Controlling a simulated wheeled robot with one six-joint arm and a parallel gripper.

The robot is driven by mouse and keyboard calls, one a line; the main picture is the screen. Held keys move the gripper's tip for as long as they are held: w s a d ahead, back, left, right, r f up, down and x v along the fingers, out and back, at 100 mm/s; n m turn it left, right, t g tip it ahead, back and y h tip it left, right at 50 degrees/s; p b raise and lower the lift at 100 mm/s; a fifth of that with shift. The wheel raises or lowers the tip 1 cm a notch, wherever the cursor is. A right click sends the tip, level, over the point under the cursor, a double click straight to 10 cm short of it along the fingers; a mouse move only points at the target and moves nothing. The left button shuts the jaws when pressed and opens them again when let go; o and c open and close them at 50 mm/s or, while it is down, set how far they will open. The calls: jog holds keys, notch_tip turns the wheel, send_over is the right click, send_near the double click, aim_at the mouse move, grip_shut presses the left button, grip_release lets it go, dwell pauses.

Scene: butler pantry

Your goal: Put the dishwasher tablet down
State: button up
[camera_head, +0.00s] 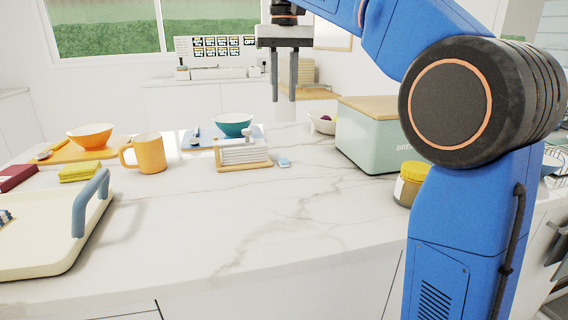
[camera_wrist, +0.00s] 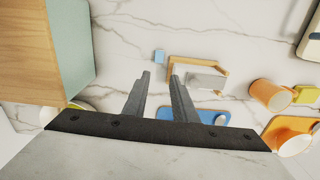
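The dishwasher tablet (camera_head: 284,162) is a small light-blue block lying on the white marble counter (camera_head: 290,215), just right of the wooden napkin holder (camera_head: 262,165). In the wrist view the tablet (camera_wrist: 159,56) shows just beyond my fingertips, beside the holder's wooden frame (camera_wrist: 198,61). My gripper (camera_head: 284,100) is raised well above the counter, pointing down. Its two fingers are apart and nothing shows between them; the wrist view (camera_wrist: 160,76) also shows an empty gap. The tablet is not touching the gripper.
A green bread box (camera_head: 370,140) with a wooden lid stands to the right, and a yellow-lidded jar (camera_head: 409,185) near my arm. An orange mug (camera_head: 150,155), a teal bowl (camera_head: 233,124) and a cream tray (camera_head: 60,245) are to the left. The front middle counter is clear.

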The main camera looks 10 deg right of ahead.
send_over(283, 159)
jog(key=f, duration=1.2)
jog(key=shift+s, duration=0.3)
jog(key=shift+w+f, duration=0.15)
jog(key=shift+f, duration=1.2)
jog(key=shift+w+f, duration=0.15)
jog(key=shift+f, duration=1.15)
grip_shut()
